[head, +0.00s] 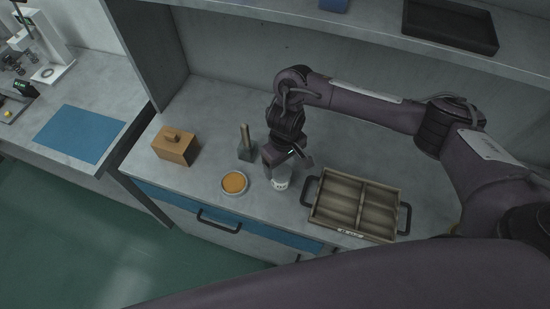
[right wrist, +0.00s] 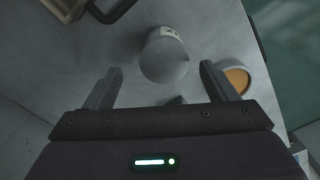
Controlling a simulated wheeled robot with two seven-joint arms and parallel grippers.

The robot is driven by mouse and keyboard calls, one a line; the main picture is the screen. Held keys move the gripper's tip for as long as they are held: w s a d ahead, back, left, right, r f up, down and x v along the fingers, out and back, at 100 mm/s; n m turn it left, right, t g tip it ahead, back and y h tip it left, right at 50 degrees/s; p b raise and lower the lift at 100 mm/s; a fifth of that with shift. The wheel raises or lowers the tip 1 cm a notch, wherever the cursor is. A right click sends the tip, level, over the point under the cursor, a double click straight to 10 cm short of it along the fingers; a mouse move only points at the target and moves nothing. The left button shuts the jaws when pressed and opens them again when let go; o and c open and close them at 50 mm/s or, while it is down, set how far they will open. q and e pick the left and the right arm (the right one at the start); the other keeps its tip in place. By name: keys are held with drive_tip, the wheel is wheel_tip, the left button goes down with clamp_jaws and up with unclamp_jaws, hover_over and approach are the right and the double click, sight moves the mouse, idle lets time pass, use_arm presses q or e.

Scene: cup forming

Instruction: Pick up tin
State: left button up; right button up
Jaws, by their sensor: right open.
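A small pale tin (head: 281,178) with a label stands on the grey counter (head: 215,100), left of a wooden tray. In the right wrist view the tin (right wrist: 165,58) appears as a round grey shape, ahead of and between the fingers. My right gripper (head: 286,165) is just above and beside the tin in the head view. In the right wrist view its two fingers (right wrist: 164,85) are spread wide with nothing held between them. Part of the tin is hidden by the gripper in the head view. My left gripper is not in view.
A divided wooden tray (head: 352,234) with dark handles is right of the tin. A shelf (head: 350,32) overhangs the back.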

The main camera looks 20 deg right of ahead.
sight(283, 172)
drive_tip(key=shift+w+d+f, duration=0.1)
drive_tip(key=shift+w, duration=0.1)
drive_tip(key=shift+s+f+b, duration=0.1)
drive_tip(key=shift+f+b, duration=0.25)
drive_tip(key=f, duration=0.1)
drive_tip(key=f+b, duration=0.1)
drive_tip(key=shift+s+a+f, duration=0.2)
drive_tip(key=shift+s+f, duration=0.15)
drive_tip(key=shift+f, duration=0.05)
wheel_tip(283, 172, down, 2)
drive_tip(key=shift+a+f+b, duration=0.15)
drive_tip(key=shift+b, duration=0.25)
drive_tip(key=shift+w+f, duration=0.1)
drive_tip(key=shift+f, duration=0.55)
drive_tip(key=c, duration=0.8)
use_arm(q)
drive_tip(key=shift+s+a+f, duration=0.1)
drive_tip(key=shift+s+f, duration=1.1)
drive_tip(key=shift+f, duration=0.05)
use_arm(e)
drive_tip(key=c, duration=0.3)
drive_tip(key=shift+r, duration=0.15)
